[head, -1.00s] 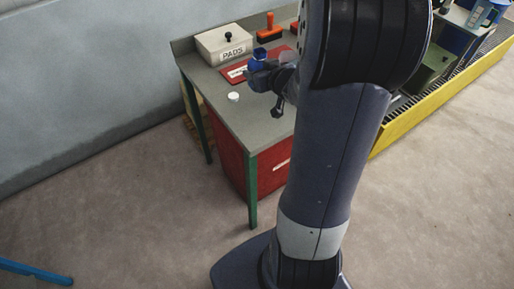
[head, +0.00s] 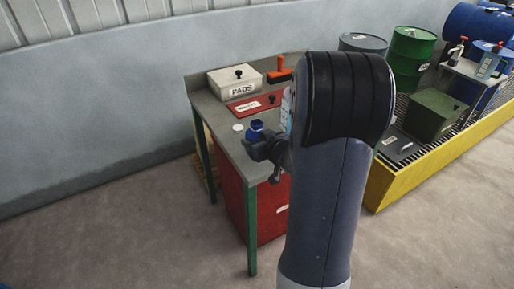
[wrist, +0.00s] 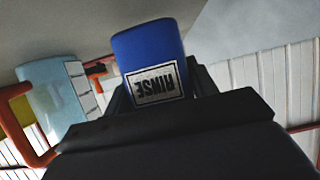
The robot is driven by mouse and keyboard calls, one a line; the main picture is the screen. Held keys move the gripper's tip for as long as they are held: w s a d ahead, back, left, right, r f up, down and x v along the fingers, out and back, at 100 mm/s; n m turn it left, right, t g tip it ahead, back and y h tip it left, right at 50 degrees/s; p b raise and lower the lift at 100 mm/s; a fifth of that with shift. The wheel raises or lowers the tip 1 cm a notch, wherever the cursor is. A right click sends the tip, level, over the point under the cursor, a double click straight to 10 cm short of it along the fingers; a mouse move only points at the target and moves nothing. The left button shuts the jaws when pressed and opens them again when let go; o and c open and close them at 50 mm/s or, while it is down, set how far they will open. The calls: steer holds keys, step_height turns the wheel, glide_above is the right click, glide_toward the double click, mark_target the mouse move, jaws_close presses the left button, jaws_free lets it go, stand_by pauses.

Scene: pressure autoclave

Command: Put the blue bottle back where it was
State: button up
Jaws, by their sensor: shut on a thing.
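The blue bottle (head: 255,130) is in the jaws of my gripper (head: 262,148) at the grey workbench (head: 250,170), right of a white disc (head: 238,128). I cannot tell whether the bottle touches the bench top. In the wrist view the bottle (wrist: 150,55) stands between the jaws, its white "RINSE" label upside down in the picture. My gripper (wrist: 153,95) is shut on it. My arm hides the right part of the bench.
A white "PADS" box (head: 235,83), a red lidded panel (head: 255,105) and an orange-handled tool (head: 279,74) are at the bench's back. A light blue jug (wrist: 50,95) is close by in the wrist view. A yellow-edged grate (head: 400,180) with drums lies right.

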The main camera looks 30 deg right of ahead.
steer(key=shift+f, duration=0.8)
steer(key=shift+f, duration=0.15)
steer(key=o, duration=1.2)
steer(key=shift+r, duration=0.3)
steer(key=shift+p+v, duration=1.25)
steer(key=shift+v, duration=4.7)
